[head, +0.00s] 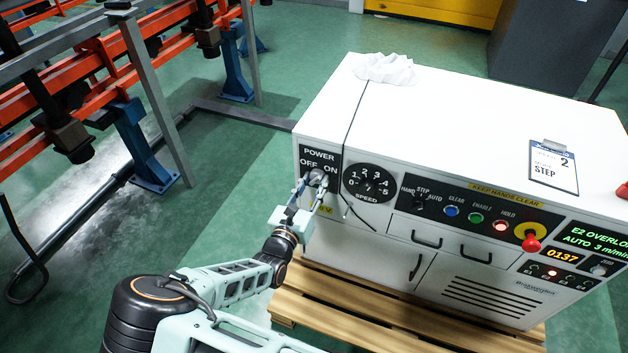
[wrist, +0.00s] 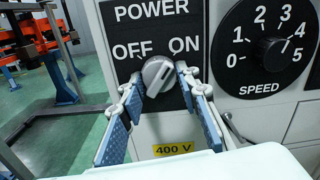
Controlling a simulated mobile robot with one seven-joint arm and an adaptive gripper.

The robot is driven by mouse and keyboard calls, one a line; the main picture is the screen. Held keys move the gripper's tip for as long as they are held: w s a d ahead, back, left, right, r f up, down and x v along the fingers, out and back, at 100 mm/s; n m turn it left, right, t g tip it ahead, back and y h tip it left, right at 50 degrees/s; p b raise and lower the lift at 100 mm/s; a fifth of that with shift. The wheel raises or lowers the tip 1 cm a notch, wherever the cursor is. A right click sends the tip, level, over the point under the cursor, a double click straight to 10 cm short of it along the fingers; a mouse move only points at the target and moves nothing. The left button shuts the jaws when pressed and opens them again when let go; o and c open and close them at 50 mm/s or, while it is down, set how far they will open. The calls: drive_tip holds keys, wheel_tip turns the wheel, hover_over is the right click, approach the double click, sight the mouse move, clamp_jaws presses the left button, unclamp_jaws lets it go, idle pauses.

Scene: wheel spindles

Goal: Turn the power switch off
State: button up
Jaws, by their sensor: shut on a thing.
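The power switch (wrist: 158,74) is a round grey knob on a black panel under the words POWER, OFF and ON. OFF is at its upper left and ON at its upper right. My gripper (wrist: 161,78) has one blue-padded finger on each side of the knob and is shut on it. I cannot tell for sure which word the knob's mark points to. In the head view the power switch (head: 317,176) is partly hidden by my gripper (head: 312,184), which reaches the cabinet front from below.
Further right are coloured buttons and a red knob (head: 532,243). The white cabinet (head: 440,110) carries a clipboard (head: 553,168) and a crumpled cloth (head: 385,68).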

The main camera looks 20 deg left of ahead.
drive_tip(key=n+p, duration=0.2)
drive_tip(key=n, duration=0.1)
drive_tip(key=shift+r+n, duration=0.15)
drive_tip(key=shift+n, duration=0.15)
drive_tip(key=n+p, duration=0.2)
drive_tip(key=n, duration=0.2)
drive_tip(key=shift+d+n, duration=0.1)
drive_tip(key=shift+n, duration=0.2)
drive_tip(key=n+p, duration=0.1)
drive_tip(key=n, duration=0.3)
drive_tip(key=shift+n, duration=2)
drive_tip(key=o, duration=1.2)
drive_tip(key=shift+c, duration=0.2)
drive_tip(key=s, duration=1.2)
drive_tip(key=shift+a, duration=0.45)
